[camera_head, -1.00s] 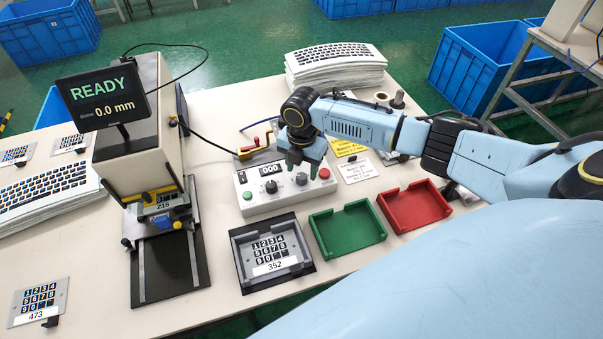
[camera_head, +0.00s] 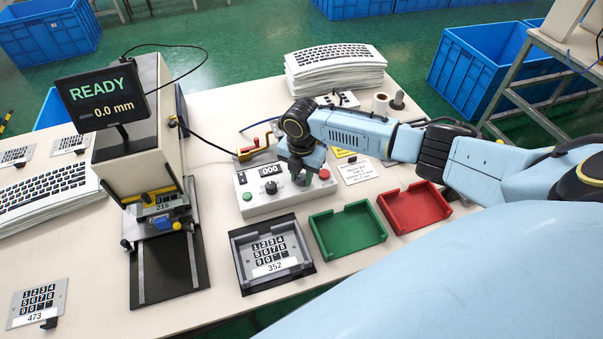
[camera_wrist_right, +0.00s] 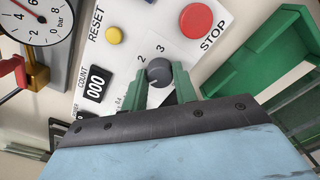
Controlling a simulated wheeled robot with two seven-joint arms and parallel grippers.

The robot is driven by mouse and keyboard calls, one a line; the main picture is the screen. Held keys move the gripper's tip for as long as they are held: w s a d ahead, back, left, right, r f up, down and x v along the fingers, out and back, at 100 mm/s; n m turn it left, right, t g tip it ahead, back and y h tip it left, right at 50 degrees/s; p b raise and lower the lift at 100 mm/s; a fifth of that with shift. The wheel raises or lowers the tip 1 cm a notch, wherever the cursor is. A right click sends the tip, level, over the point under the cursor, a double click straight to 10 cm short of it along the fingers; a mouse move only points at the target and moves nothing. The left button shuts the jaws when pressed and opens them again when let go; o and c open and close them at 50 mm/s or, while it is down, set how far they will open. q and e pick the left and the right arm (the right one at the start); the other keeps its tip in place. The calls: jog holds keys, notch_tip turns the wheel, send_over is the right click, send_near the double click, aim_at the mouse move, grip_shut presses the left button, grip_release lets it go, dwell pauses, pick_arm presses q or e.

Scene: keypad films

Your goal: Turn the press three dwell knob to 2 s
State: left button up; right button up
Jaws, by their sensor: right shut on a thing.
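The control box (camera_head: 250,207) is a white panel with a green button, a black knob (camera_head: 270,187), a counter reading 000 and a red STOP button (camera_head: 324,174). My right gripper (camera_head: 301,178) is over its right part and hides the dwell knob in the head view. In the right wrist view the small dark grey dwell knob (camera_wrist_right: 159,72) sits between the green fingers of my right gripper (camera_wrist_right: 158,86), which are shut on it. Printed marks 2 and 3 show beside the knob. Its pointer is too unclear to read. My left gripper is not in view.
A yellow reset button (camera_wrist_right: 114,35) and a pressure gauge (camera_wrist_right: 35,20) are near the gripper. A green tray (camera_head: 348,231), a red tray (camera_head: 414,207) and a fixture with keypad 352 (camera_head: 270,252) lie in front. The press (camera_head: 140,150) stands left, its screen reading READY, 0.0 mm.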

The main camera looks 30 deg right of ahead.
jog(key=shift+r+m+p, duration=0.15)
jog(key=shift+m+p, duration=0.75)
jog(key=shift+p, duration=0.05)
jog(key=m+p, duration=0.2)
jog(key=m, duration=0.1)
jog(key=shift+m+p, duration=0.3)
jog(key=shift+p, duration=0.05)
jog(key=m+p, duration=0.2)
jog(key=m, duration=0.1)
jog(key=shift+d+m+p, duration=0.1)
jog(key=shift+m+p, duration=0.55)
jog(key=shift+m, duration=0.95)
jog(key=o, duration=1)
jog(key=shift+c, duration=0.2)
